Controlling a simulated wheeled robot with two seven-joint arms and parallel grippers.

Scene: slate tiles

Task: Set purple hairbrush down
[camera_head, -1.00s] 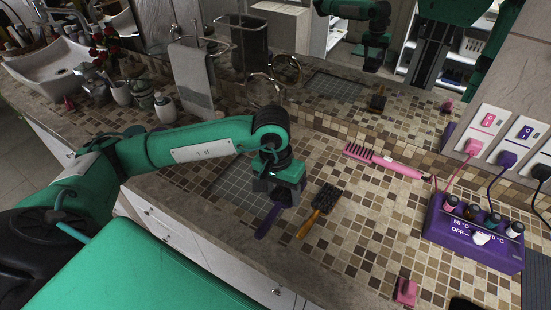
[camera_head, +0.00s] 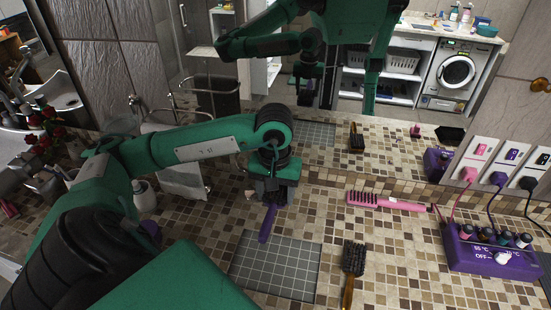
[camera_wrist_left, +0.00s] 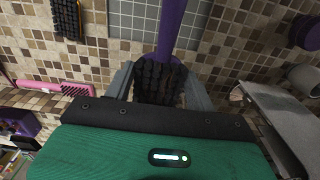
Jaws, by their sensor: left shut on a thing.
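The purple hairbrush (camera_head: 267,224) hangs from my left gripper (camera_head: 272,200), its handle pointing toward the front edge of the counter. In the left wrist view, the gripper (camera_wrist_left: 160,85) is shut around the dark bristle head of the hairbrush (camera_wrist_left: 171,35). The handle runs away from the fingers over part of the grey grid pad. In the head view the handle's end is near the far edge of the grey grid pad (camera_head: 275,268). I cannot tell whether the brush touches the counter. My right gripper shows only as mirror reflections, if at all.
A wooden-handled black brush (camera_head: 352,260) lies right of the pad. A pink brush (camera_head: 385,202) lies farther back, beside a purple box with bottles (camera_head: 488,250). A mirror stands behind the counter. A white dispenser (camera_head: 144,196) stands at left.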

